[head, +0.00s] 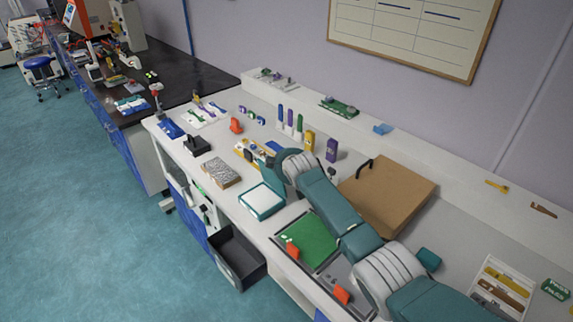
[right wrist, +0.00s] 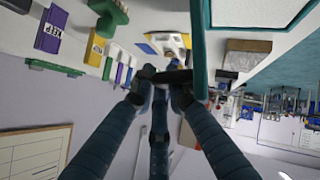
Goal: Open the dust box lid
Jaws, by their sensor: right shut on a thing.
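My right arm reaches in from the bottom right in the head view, and its gripper is hidden there behind the wrist. In the right wrist view my right gripper (right wrist: 168,88) is shut on a dark bar (right wrist: 188,75) that looks like a handle. A teal upright strip (right wrist: 199,40) stands close to the bar; I cannot tell whether they are joined. A teal box with a pale top (head: 262,201) sits on the bench just in front of my wrist. It may be the dust box; no lid is clearly seen raised. My left gripper is not in view.
A brown panel with a black handle (head: 392,197) lies behind my arm. A green mat (head: 307,238) lies in front. A speckled block (head: 222,173), a purple block (head: 332,150) and several coloured sticks stand nearby. A dark open drawer (head: 240,258) juts from the bench front.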

